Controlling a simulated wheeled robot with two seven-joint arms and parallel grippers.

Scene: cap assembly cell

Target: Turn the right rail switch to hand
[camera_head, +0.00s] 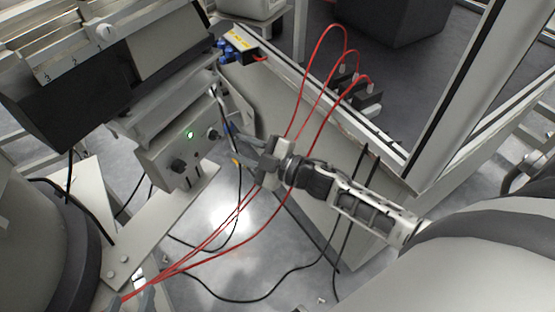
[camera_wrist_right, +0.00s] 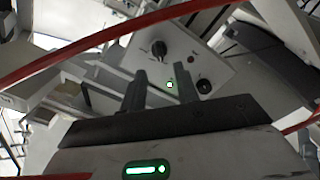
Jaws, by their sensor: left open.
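A grey control box (camera_head: 165,160) hangs at the left under a rail assembly. Its face carries a black rotary switch (camera_head: 178,166), a lit green lamp (camera_head: 190,134) and a dark round button (camera_head: 212,134). The switch also shows in the right wrist view (camera_wrist_right: 158,48), above the fingertips; its exact setting is too small to read. My right gripper (camera_head: 236,148) is in front of the box, right of the switch and apart from it. Its fingers stand apart with nothing between them (camera_wrist_right: 158,78).
Red cables (camera_head: 322,75) arch behind my right gripper and cross in front of its wrist camera. Black cables (camera_head: 238,298) hang loosely below. A bench (camera_head: 300,135) with a metal frame post (camera_head: 455,90) stands to the right. A blue-and-yellow connector block (camera_head: 238,45) sits behind.

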